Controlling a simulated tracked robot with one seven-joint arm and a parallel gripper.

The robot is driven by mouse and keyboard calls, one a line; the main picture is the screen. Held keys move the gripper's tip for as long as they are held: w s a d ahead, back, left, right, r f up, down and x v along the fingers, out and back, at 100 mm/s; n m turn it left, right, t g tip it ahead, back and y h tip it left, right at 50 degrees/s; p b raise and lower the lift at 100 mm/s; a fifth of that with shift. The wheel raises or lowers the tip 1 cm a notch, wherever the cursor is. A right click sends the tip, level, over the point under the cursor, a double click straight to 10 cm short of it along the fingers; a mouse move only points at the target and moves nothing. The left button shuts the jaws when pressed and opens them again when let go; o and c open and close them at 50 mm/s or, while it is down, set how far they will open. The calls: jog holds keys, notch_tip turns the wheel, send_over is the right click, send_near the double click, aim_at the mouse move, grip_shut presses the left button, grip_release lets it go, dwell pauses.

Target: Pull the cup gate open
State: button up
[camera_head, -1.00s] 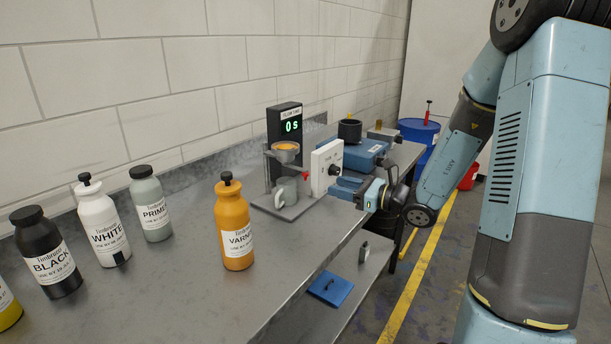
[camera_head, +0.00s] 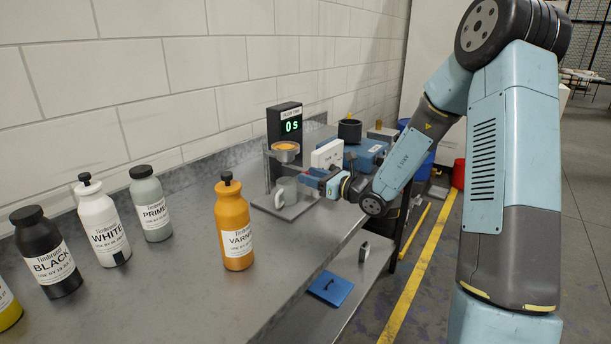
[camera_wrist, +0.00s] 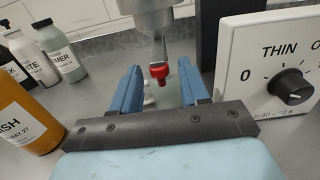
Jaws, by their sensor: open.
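The metal flow cup (camera_head: 286,154) with orange liquid sits in a stand above a grey mug (camera_head: 287,190). The cup gate has a red knob (camera_wrist: 160,74) on a thin metal lever under the cup (camera_wrist: 153,18) in the wrist view. My gripper (camera_head: 309,178) is at the right side of the stand. In the wrist view my gripper (camera_wrist: 157,82) is open, with one blue finger on each side of the red knob. A gap shows on both sides of the knob. The knob is hidden in the head view.
A white dial box (camera_wrist: 268,75) stands close right of my fingers. The display post (camera_head: 285,125) reads 0 S. An orange bottle (camera_head: 234,225) and several other bottles stand on the left. The bench front (camera_head: 200,300) is clear.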

jog(key=shift+x, duration=1.25)
grip_shut()
